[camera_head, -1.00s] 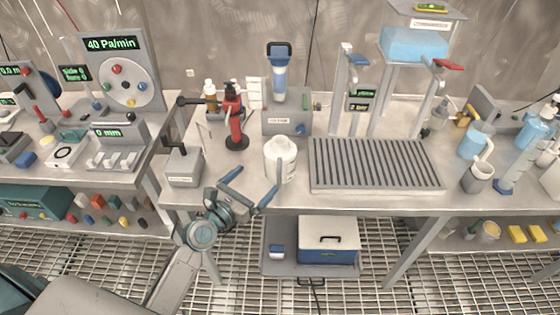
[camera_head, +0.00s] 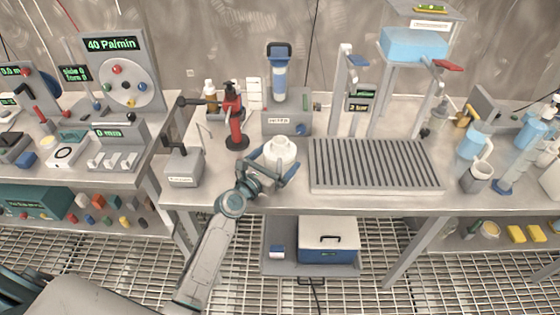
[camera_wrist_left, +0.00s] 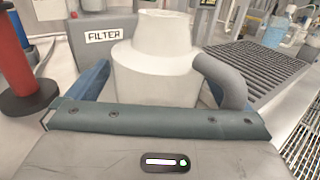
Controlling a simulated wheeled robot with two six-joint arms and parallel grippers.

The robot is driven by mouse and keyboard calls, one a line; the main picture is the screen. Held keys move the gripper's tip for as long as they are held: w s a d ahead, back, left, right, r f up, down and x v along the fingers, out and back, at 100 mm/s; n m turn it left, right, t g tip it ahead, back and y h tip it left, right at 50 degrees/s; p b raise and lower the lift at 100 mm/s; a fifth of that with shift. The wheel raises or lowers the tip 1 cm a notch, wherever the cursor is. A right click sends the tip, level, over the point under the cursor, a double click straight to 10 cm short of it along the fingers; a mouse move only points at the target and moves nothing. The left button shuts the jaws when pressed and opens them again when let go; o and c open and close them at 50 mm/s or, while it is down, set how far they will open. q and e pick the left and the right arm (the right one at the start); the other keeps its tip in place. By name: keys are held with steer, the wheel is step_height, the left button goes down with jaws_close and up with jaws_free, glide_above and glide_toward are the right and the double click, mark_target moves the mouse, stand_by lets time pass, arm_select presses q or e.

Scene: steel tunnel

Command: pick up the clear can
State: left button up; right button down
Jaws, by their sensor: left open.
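The clear can (camera_head: 281,151) is a whitish, translucent can with a narrower top. It stands upright near the front edge of the bench, left of the slotted grey rack. My left gripper (camera_head: 274,166) is open, with its blue fingers on either side of the can. In the left wrist view the can (camera_wrist_left: 155,74) fills the middle between the two fingers, and a grey curved handle or spout shows on its right. Whether the fingers touch the can I cannot tell. The can's lower part is hidden by the gripper. My right gripper is not in view.
A red bottle-like tool on a dark base (camera_head: 236,128) and a grey box (camera_head: 184,166) stand left of the can. The filter unit (camera_head: 287,122) is behind it. The slotted rack (camera_head: 375,165) is close on the right.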

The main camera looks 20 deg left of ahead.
arm_select(q)
steer(key=c, duration=0.9)
steer(key=shift+c, duration=0.2)
